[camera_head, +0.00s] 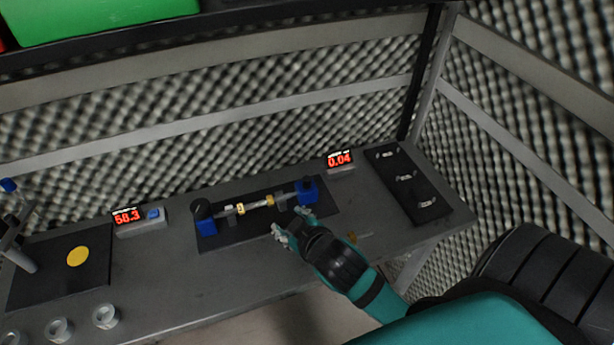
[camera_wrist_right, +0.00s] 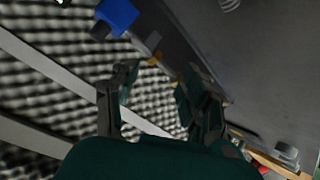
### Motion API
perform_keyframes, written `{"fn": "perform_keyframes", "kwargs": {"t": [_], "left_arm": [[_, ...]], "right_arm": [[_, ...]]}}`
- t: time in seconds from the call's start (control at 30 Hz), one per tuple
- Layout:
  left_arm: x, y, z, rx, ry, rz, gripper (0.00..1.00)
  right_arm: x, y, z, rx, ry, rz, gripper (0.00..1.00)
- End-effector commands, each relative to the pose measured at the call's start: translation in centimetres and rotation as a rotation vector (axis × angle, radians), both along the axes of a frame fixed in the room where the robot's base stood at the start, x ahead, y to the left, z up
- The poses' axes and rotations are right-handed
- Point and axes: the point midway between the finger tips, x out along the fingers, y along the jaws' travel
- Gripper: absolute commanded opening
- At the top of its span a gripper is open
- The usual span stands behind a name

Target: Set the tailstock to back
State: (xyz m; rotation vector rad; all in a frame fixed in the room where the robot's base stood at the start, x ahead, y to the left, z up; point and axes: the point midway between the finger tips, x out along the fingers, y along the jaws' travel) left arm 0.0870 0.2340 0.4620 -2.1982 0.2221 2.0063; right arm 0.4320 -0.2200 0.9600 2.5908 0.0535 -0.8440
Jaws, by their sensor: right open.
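A small lathe-like fixture lies on a black base plate (camera_head: 245,236) in the middle of the bench. A blue block with a dark top (camera_head: 307,191), which looks like the tailstock, stands at its right end. Another blue block (camera_head: 206,226) with a dark round part is at its left end. A thin bar with yellow bands (camera_head: 257,203) runs between them. My right gripper (camera_head: 290,222) is open and empty, in front of the fixture's right half and apart from the tailstock in the picture. In the right wrist view, my open fingers (camera_wrist_right: 155,80) show below a blue block (camera_wrist_right: 118,14); which block is unclear. My left gripper is out of view.
A red display reading 0.04 (camera_head: 339,159) stands behind right, another reading 58.3 (camera_head: 129,217) at left. A black mat (camera_head: 417,201) with several small metal parts lies right. A yellow disc (camera_head: 77,257) and several rings (camera_head: 105,316) are left. Foam walls enclose the bench.

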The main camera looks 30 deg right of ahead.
Motion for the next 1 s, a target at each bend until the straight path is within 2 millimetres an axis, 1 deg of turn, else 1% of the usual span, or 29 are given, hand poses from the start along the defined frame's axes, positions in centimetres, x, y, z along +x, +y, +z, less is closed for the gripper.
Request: {"fn": "perform_keyframes", "kwargs": {"t": [0.03, 0.07, 0.1, 0.17, 0.2, 0.23, 0.27, 0.3, 0.33, 0.37, 0.4, 0.47, 0.5, 0.53, 0.57, 0.6, 0.67, 0.73, 0.77, 0.8, 0.87, 0.9, 0.97, 1.0], "left_arm": [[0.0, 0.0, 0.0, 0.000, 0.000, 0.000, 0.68], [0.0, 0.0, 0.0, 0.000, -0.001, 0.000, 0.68], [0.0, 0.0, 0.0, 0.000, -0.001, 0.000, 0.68], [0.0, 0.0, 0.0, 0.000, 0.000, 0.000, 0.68], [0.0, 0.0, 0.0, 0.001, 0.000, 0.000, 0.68], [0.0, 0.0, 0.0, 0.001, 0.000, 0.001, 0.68], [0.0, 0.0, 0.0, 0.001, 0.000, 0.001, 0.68], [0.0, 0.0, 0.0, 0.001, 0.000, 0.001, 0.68], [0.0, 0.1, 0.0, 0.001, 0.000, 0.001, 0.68], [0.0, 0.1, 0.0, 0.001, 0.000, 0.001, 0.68], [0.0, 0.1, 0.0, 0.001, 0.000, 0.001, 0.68], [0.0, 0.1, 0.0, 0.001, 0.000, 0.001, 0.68], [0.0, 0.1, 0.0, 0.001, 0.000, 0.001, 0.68], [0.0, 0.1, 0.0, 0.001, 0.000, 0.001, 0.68], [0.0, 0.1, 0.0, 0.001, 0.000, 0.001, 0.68], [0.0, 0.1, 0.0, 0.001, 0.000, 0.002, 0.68], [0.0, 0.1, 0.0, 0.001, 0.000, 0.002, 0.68], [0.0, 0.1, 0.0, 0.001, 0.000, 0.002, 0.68], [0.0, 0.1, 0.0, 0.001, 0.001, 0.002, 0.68], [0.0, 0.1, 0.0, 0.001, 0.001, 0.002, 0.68], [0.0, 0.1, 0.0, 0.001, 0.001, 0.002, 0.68], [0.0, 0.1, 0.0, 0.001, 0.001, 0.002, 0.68], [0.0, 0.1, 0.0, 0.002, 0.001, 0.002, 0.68], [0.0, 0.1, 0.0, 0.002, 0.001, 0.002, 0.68]], "right_arm": [[2.3, 0.2, 2.1, -0.046, -0.107, 0.035, 0.45], [3.7, 0.5, 3.6, -0.078, -0.178, 0.060, 0.45], [5.5, 1.0, 5.8, -0.126, -0.282, 0.099, 0.45], [7.9, 2.2, 9.6, -0.209, -0.453, 0.176, 0.45], [9.2, 3.5, 12.4, -0.274, -0.576, 0.238, 0.45], [10.0, 4.5, 14.4, -0.324, -0.668, 0.289, 0.45], [10.6, 5.7, 16.3, -0.377, -0.756, 0.346, 0.45], [10.9, 7.5, 18.7, -0.450, -0.872, 0.426, 0.45], [11.0, 8.9, 20.1, -0.506, -0.953, 0.491, 0.45], [11.0, 10.3, 21.4, -0.564, -1.029, 0.558, 0.45], [10.7, 12.2, 22.7, -0.643, -1.126, 0.654, 0.45], [9.9, 14.9, 23.8, -0.766, -1.253, 0.811, 0.45], [9.3, 16.6, 23.9, -0.850, -1.325, 0.924, 0.45], [8.8, 17.6, 23.7, -0.915, -1.371, 1.012, 0.45], [8.4, 18.6, 23.1, -0.980, -1.408, 1.105, 0.45], [7.9, 19.4, 22.2, -1.067, -1.445, 1.234, 0.45], [7.4, 20.0, 20.1, -1.195, -1.469, 1.439, 0.45], [7.4, 19.2, 17.0, -1.342, -1.439, 1.692, 0.45], [7.5, 18.4, 15.7, -1.400, -1.408, 1.801, 0.45], [7.8, 16.8, 14.0, -1.473, -1.344, 1.952, 0.45], [8.6, 13.5, 11.7, -1.566, -1.204, 2.175, 0.45], [9.1, 10.8, 10.4, -1.613, -1.084, 2.315, 0.45], [9.9, 6.4, 9.3, -1.655, -0.875, 2.502, 0.45], [10.3, 3.4, 9.0, 1.627, 0.713, -2.547, 0.45]]}}
